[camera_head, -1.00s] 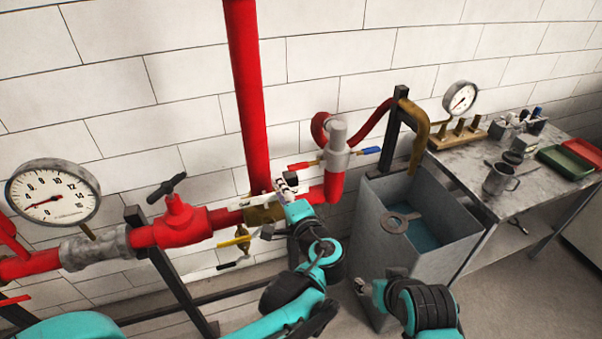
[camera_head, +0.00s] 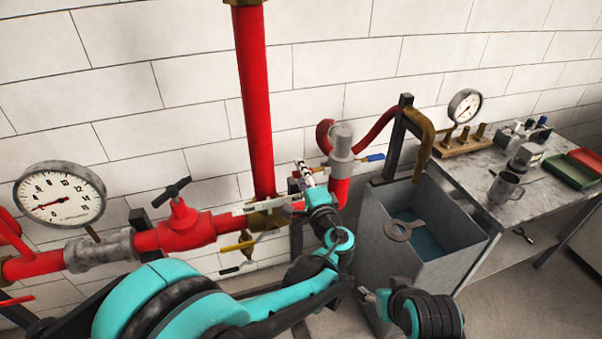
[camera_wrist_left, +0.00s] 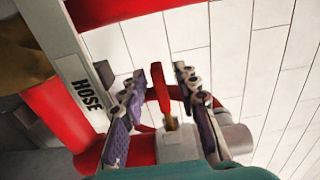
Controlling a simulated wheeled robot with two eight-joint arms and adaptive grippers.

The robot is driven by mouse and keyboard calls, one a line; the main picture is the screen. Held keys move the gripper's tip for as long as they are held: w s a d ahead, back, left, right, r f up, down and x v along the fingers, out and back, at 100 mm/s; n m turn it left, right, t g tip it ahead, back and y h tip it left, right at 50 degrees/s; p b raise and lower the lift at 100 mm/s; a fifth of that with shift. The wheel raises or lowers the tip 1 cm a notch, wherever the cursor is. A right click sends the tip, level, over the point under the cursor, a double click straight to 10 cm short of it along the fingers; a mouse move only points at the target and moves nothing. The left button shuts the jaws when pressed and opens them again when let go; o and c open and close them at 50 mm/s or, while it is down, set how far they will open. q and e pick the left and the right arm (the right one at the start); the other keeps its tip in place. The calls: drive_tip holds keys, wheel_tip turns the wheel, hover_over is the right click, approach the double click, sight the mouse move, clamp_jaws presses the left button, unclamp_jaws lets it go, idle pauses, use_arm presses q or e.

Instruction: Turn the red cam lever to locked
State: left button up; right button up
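The red cam lever (camera_wrist_left: 158,85) shows in the left wrist view as a narrow red handle on the grey hose coupling (camera_wrist_left: 180,146). It stands between the two fingers of my left gripper (camera_wrist_left: 161,85), which are apart on either side of it. I see no clear contact. In the head view my left gripper (camera_head: 305,172) is at the left side of the coupling (camera_head: 341,145) and mostly hides the red lever. A blue lever (camera_head: 375,157) sticks out on the coupling's right side. My right gripper (camera_head: 367,295) is low in front of the grey tank; its finger gap is unclear.
A red riser pipe (camera_head: 254,100) stands left of my left gripper. A HOSE label plate (camera_wrist_left: 86,95) and red pipe are close to the left finger. The open grey tank (camera_head: 374,225) and a bench (camera_head: 478,190) with a mug and gauge are on the right.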

use_arm(q)
clamp_jaws()
drive_tip(key=shift+f, duration=0.15)
drive_tip(key=f+n+b, duration=0.2)
drive_tip(key=n, duration=0.1)
drive_tip(key=shift+d, duration=0.15)
drive_tip(key=f+n, duration=0.1)
drive_tip(key=n, duration=0.1)
drive_tip(key=d+f+n+b, duration=0.1)
drive_tip(key=n, duration=0.1)
drive_tip(key=shift+w, duration=0.15)
drive_tip(key=n, duration=0.1)
drive_tip(key=d+f+n+b, duration=0.1)
drive_tip(key=n, duration=0.2)
drive_tip(key=shift+w+d+f+b, duration=0.3)
drive_tip(key=shift+d+b, duration=0.05)
drive_tip(key=shift+w+d+f+n, duration=0.2)
drive_tip(key=shift+d+n, duration=0.2)
drive_tip(key=shift+n, duration=0.5)
drive_tip(key=shift+w+d+f+n, duration=0.15)
drive_tip(key=shift+d+n, duration=0.25)
drive_tip(key=shift+n, duration=0.5)
drive_tip(key=shift+s, duration=0.1)
